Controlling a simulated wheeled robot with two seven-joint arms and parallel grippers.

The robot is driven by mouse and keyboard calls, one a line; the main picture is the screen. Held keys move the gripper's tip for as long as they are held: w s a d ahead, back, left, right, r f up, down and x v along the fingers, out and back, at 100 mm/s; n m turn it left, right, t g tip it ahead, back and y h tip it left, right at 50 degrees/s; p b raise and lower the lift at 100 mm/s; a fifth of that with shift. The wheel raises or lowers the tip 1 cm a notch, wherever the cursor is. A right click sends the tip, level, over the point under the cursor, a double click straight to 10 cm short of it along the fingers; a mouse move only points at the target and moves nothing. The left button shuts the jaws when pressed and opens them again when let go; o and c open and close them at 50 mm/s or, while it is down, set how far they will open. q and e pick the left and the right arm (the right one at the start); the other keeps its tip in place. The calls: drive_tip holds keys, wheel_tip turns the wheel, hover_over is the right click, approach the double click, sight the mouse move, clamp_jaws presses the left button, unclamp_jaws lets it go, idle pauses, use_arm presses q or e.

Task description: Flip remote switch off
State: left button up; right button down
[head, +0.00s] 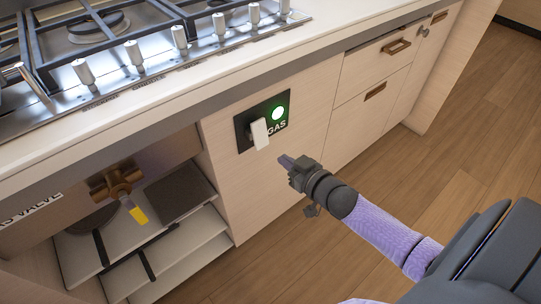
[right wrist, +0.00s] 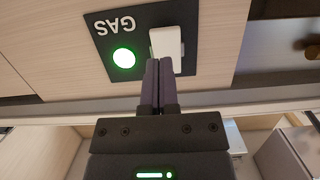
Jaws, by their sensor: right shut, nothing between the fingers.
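The remote switch is a black panel (head: 243,131) on the cabinet front below the counter, marked GAS, with a white lever (head: 260,134) and a lit green lamp (head: 278,113). In the head view the lever points down and juts out from the panel. My right gripper (head: 284,160) is shut and empty, just below and right of the lever. In the right wrist view the panel (right wrist: 186,65) is seen upside down, and the shut fingertips (right wrist: 159,64) overlap the white lever (right wrist: 167,44); I cannot tell whether they touch it. My left gripper is not in view.
A gas hob (head: 130,36) with several knobs lies on the counter above. At lower left, an open cabinet has a brass valve (head: 117,181) with a yellow handle (head: 138,215) and shelves (head: 205,243). Drawers (head: 372,85) are to the right. The wooden floor (head: 455,150) is clear.

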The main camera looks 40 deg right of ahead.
sight(260, 135)
drive_tip(key=b+x, duration=0.2)
drive_tip(key=x, duration=0.3)
drive_tip(key=shift+w+f+b, duration=0.1)
drive_tip(key=shift+w+b, duration=0.2)
drive_tip(key=shift+w, duration=0.05)
